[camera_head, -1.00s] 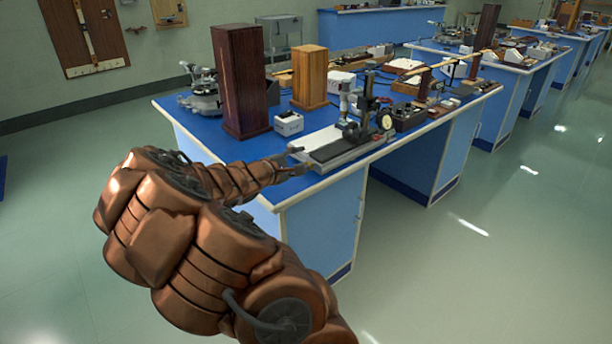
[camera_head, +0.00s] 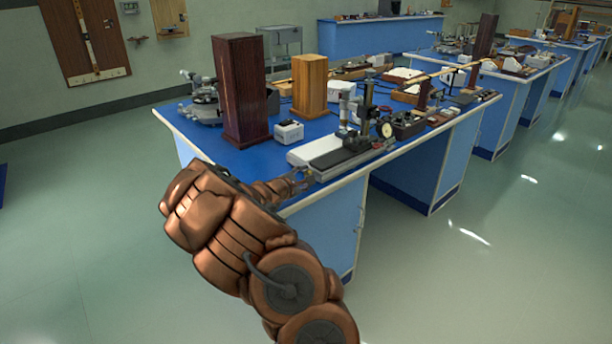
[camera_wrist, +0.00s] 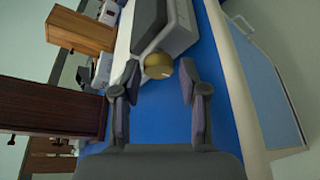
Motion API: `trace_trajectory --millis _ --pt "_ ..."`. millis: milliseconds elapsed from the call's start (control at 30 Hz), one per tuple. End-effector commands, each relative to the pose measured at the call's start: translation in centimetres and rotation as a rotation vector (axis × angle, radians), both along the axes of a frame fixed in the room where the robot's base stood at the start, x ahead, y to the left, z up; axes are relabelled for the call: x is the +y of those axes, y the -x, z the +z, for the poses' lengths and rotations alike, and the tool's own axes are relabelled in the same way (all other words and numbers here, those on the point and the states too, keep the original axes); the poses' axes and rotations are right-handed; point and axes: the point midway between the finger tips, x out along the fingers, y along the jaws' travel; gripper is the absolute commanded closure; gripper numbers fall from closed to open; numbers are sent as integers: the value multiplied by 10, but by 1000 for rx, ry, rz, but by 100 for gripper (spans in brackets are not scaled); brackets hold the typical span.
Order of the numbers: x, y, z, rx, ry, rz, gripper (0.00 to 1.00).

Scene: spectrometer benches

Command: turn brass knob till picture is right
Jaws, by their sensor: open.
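The brass knob (camera_wrist: 158,66) is a round golden knob on the end of a grey instrument (camera_wrist: 176,28) in the wrist view. My gripper (camera_wrist: 159,80) is open, with one finger on each side of the knob; its tips are about level with the knob, and gaps show on both sides. In the head view my gripper (camera_head: 301,180) is at the near end of the low instrument (camera_head: 343,158) on the blue bench, and the knob is hard to make out there. No picture or screen can be made out.
A dark wooden box (camera_head: 241,90) and a lighter one (camera_head: 309,85) stand upright on the bench (camera_head: 222,146). A small white box (camera_head: 289,132) and an upright microscope tube (camera_head: 345,107) are close to the instrument. The floor (camera_head: 480,270) at right is clear.

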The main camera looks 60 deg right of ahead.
Motion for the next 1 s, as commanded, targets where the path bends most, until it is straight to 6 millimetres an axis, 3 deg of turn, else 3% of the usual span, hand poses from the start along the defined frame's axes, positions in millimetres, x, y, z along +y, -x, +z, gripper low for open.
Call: trace_trajectory --millis 133,467,900,1000 --pt "-10 0 -1 -2 1 -1 57" --pt "-12 -1 -1 -2 4 1 57" --pt "-12 -1 -1 -2 4 0 100" --pt "-12 -1 -1 -1 4 0 100"
